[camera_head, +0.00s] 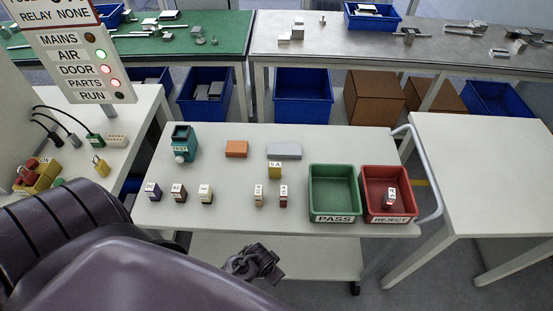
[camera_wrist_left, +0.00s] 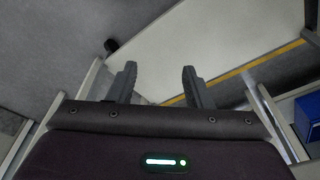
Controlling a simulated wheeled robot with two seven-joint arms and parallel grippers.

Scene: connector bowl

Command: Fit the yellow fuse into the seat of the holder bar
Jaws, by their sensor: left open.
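My left gripper (camera_head: 254,262) is in front of the trolley's near edge, well short of the fuse. In the left wrist view its two fingers (camera_wrist_left: 159,72) are apart with nothing between them. My right gripper is not in view.
The trolley top (camera_head: 225,215) also bears an orange block (camera_head: 236,149), a teal device (camera_head: 182,142) and several small labelled pieces (camera_head: 178,192). A green PASS bin (camera_head: 334,169) and red REJECT bin (camera_head: 370,175), with a red piece (camera_head: 389,199) inside, stand right. A handrail (camera_head: 436,185) edges that side.

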